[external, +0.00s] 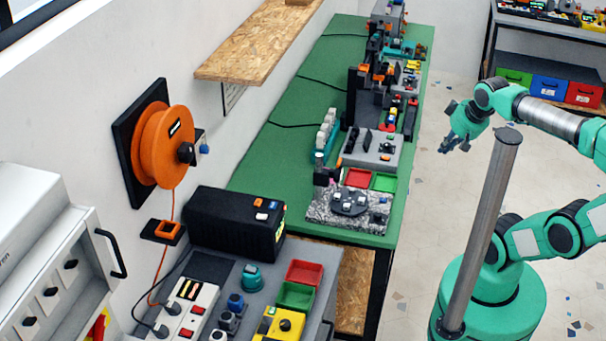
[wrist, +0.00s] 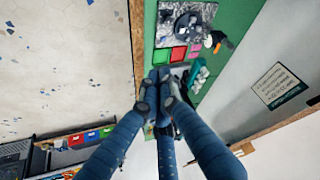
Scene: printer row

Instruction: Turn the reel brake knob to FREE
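The orange cable reel (external: 160,145) hangs on a black wall plate at the left of the external view. A black knob (external: 186,153) stands out at its hub. My gripper (external: 455,148) is in the air right of the green bench, far from the reel. In the wrist view the gripper fingers (wrist: 160,88) show over the bench edge; the reel is not recognisable there.
The green bench (external: 280,150) carries several devices and red and green trays. A wooden shelf (external: 260,45) juts from the wall above it. A grey table (external: 215,265) with a black box (external: 235,218) stands below the reel. Floor (external: 415,230) is clear between bench and my base.

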